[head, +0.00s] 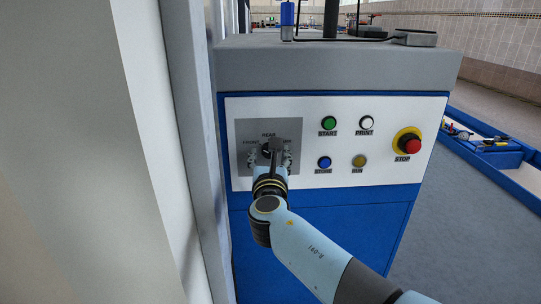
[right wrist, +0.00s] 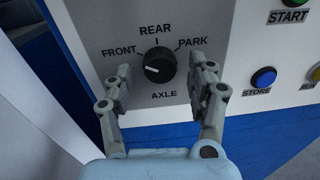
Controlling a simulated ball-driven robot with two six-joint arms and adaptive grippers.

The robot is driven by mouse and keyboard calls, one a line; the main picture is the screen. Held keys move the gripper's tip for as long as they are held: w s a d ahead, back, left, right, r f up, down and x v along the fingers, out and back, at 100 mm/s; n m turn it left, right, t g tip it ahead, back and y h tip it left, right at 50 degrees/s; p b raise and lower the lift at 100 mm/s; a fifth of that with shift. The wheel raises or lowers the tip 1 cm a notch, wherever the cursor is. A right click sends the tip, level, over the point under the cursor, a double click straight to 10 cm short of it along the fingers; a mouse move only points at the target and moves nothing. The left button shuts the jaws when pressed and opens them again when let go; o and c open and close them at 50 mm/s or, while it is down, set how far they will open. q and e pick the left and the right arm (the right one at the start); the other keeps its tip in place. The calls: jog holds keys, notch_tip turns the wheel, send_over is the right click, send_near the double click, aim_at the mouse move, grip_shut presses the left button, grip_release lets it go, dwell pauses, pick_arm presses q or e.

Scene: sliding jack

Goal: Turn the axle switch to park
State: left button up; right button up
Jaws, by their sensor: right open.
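The axle switch is a round black knob (right wrist: 160,64) on a grey plate (right wrist: 88,22), with FRONT, REAR and PARK printed around it and AXLE below. Its white mark points left, towards the FRONT side and away from PARK. My right gripper (right wrist: 166,74) is open, one finger on each side of the knob, with visible gaps in the right wrist view. I cannot tell how far the fingertips are from the panel. In the head view my right gripper (head: 270,157) is in front of the plate and mostly hides the knob. My left gripper is not in view.
Right of the plate are a green START button (head: 329,123), a white PRINT button (head: 366,123), a blue STORE button (head: 324,162), a yellow RUN button (head: 359,160) and a red STOP button (head: 411,145). A grey post (head: 185,130) stands close on the left.

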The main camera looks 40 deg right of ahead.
jog(key=shift+c, duration=0.2)
jog(key=c, duration=1.1)
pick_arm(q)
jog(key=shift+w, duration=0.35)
